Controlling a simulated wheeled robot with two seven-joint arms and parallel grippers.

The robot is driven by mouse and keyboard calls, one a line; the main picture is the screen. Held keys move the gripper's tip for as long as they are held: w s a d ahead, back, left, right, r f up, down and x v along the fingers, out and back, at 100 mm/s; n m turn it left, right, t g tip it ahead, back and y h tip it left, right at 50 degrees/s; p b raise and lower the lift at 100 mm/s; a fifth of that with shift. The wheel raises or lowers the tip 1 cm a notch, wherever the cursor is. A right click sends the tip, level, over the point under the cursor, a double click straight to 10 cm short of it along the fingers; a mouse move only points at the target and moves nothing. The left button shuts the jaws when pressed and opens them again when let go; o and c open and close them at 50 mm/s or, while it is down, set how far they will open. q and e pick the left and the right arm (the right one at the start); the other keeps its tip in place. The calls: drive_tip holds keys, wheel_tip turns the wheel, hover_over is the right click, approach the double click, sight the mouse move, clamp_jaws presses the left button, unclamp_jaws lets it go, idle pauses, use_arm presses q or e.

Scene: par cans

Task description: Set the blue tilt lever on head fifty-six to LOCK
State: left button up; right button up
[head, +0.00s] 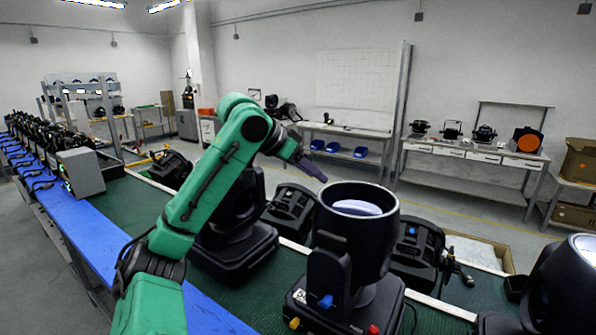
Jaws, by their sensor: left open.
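A black moving head (345,240) stands in the middle foreground with its wide barrel pointing up and a pale lens inside. My left gripper (318,174) has purple fingers and is open and empty, high beside the barrel's upper left rim, well above the lever. My right gripper is not in view.
A yellow knob (294,323) and a red knob (373,329) sit on the base near the lever. Other black heads stand close on both sides, one (235,235) behind my left arm and one (565,290) at right. A grey box (80,172) stands on the blue-edged bench at left.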

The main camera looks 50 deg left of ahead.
use_arm(q)
drive_tip(key=v, duration=0.7)
drive_tip(key=shift+s+b, duration=0.2)
drive_tip(key=shift+b, duration=0.25)
drive_tip(key=shift+w+r, duration=0.1)
drive_tip(key=shift+r, duration=0.05)
